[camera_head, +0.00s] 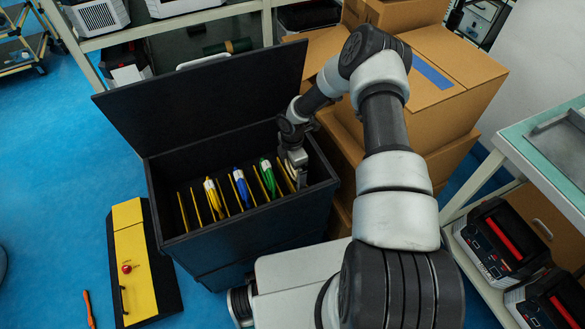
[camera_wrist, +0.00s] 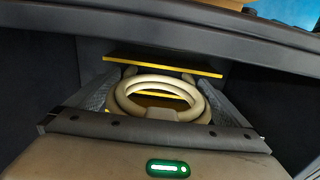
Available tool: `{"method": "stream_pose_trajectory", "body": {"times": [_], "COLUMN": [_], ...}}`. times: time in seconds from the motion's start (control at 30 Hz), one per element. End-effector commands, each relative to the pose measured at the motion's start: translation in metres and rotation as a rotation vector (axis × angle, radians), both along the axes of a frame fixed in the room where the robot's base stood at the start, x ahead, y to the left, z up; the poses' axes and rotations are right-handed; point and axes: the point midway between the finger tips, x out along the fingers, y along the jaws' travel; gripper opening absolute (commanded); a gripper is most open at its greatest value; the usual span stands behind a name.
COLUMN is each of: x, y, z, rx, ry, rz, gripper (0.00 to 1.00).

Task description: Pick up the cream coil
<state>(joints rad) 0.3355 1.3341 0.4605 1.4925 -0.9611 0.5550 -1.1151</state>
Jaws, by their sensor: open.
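The cream coil (camera_wrist: 124,97) shows in the wrist view as a looped cable between my gripper's two grey-padded fingers, in front of yellow dividers. My gripper (camera_wrist: 160,84) is open, with one finger on each side of the coil; I cannot tell whether either touches it. In the head view my gripper (camera_head: 295,180) reaches down into the right end of the black open box (camera_head: 270,222). The cream coil cannot be made out there, hidden by my gripper.
Yellow dividers (camera_head: 182,212) split the box. Yellow (camera_head: 213,198), blue (camera_head: 241,186) and green (camera_head: 267,177) coils stand left of my gripper. The raised lid (camera_head: 200,95) is behind, cardboard boxes (camera_head: 450,75) at right. A yellow-black panel (camera_head: 133,262) lies on the floor at left.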

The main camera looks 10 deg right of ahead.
Motion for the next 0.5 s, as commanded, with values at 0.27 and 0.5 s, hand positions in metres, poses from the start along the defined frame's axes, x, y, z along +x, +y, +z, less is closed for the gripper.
{"method": "stream_pose_trajectory", "body": {"times": [0.27, 0.5], "x": [0.0001, 0.0005], "y": [0.0000, 0.0000], "z": [0.0011, 0.0018], "rx": [0.000, 0.000], "ry": [0.000, -0.001], "rz": [0.000, 0.000], "gripper": [0.75, 0.64]}}
